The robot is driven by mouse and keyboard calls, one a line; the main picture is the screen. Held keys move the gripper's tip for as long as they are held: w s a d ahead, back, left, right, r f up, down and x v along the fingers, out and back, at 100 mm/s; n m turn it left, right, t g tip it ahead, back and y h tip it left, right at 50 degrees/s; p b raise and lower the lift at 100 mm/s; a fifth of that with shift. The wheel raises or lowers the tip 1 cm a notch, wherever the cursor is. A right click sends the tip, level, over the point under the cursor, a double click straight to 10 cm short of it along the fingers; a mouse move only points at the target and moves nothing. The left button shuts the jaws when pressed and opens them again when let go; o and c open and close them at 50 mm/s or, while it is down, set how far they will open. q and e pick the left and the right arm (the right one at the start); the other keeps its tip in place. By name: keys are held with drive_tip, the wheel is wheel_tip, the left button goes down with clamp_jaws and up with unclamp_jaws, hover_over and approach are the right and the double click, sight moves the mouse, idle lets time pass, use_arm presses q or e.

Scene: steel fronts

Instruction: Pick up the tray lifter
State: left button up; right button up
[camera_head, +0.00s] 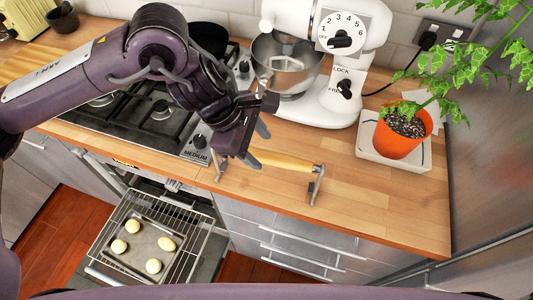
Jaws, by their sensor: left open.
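The tray lifter (288,163) has a light wooden handle with a metal bracket at each end. It is at the front of the wooden counter, right of the hob. My left gripper (257,145) is open at the left part of the handle, with one fingertip overlapping the handle in the picture. I cannot tell whether they touch. The gripper partly hides the lifter's left end. My right gripper is not in view.
A white stand mixer (325,95) with a steel bowl stands behind the lifter. A potted plant (402,135) stands at the right. Below, a pulled-out oven rack (190,225) bears a tray (125,262) with several pale buns. The counter right of the lifter is clear.

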sight(265, 153)
use_arm(q)
drive_tip(key=p+x, duration=0.1)
drive_tip(key=x, duration=0.2)
drive_tip(key=p+x, duration=0.1)
drive_tip(key=x, duration=0.1)
drive_tip(key=shift+w+a+f+p, duration=0.2)
drive_tip(key=shift+w+f+p, duration=0.1)
drive_tip(key=shift+p, duration=0.05)
drive_tip(key=shift+d+f, duration=0.15)
drive_tip(key=shift+f, duration=0.15)
clamp_jaws()
drive_tip(key=shift+r, duration=0.15)
